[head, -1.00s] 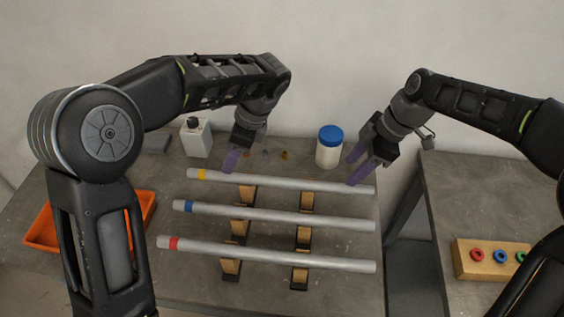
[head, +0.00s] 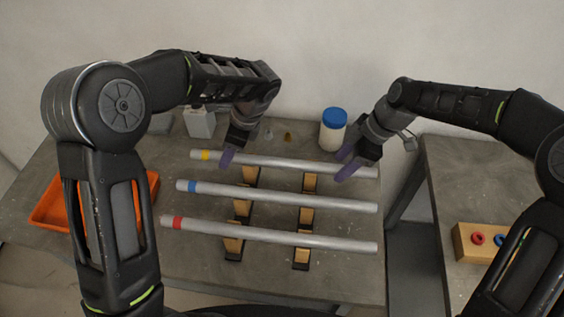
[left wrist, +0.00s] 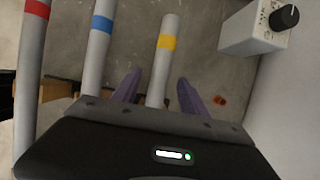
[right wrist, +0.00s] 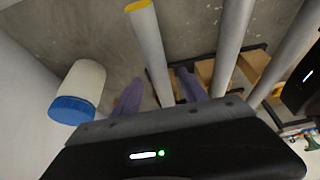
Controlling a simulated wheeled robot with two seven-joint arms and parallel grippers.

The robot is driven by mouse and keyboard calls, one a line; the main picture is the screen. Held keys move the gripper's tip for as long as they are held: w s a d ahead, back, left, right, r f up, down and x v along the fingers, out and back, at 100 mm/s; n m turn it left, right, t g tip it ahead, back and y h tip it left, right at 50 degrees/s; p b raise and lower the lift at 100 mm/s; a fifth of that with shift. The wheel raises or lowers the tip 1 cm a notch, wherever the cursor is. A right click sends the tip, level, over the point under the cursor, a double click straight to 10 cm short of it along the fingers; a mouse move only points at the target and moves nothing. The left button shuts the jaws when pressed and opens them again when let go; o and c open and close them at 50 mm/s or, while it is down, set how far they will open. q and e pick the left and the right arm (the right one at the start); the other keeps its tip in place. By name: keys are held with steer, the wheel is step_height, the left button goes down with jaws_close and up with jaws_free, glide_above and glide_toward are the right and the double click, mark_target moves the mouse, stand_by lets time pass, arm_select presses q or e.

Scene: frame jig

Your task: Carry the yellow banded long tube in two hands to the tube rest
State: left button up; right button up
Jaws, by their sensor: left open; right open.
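The yellow banded long tube (head: 285,165) lies at the back of the table, across wooden supports, behind the blue banded tube (head: 280,197) and the red banded tube (head: 270,232). My left gripper (head: 228,160) is open at the tube's left part; in the left wrist view its fingers (left wrist: 156,90) stand on either side of the tube (left wrist: 162,75), near the yellow band. My right gripper (head: 343,165) is open at the tube's right part; in the right wrist view its fingers (right wrist: 158,92) stand on either side of the tube (right wrist: 150,50). Contact cannot be told.
A white bottle with a blue cap (head: 333,130) stands behind the right gripper. A white box with a black knob (left wrist: 255,28) stands at the back left. An orange tray (head: 48,208) lies at left. A wooden block with coloured rings (head: 465,248) sits on the right table.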

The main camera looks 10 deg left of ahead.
arm_select(q)
steer(key=shift+a+f, duration=0.2)
steer(key=shift+f, duration=0.25)
arm_select(e)
steer(key=shift+a+f, duration=0.2)
steer(key=shift+f, duration=0.25)
arm_select(q)
jaws_close()
arm_select(e)
jaws_close()
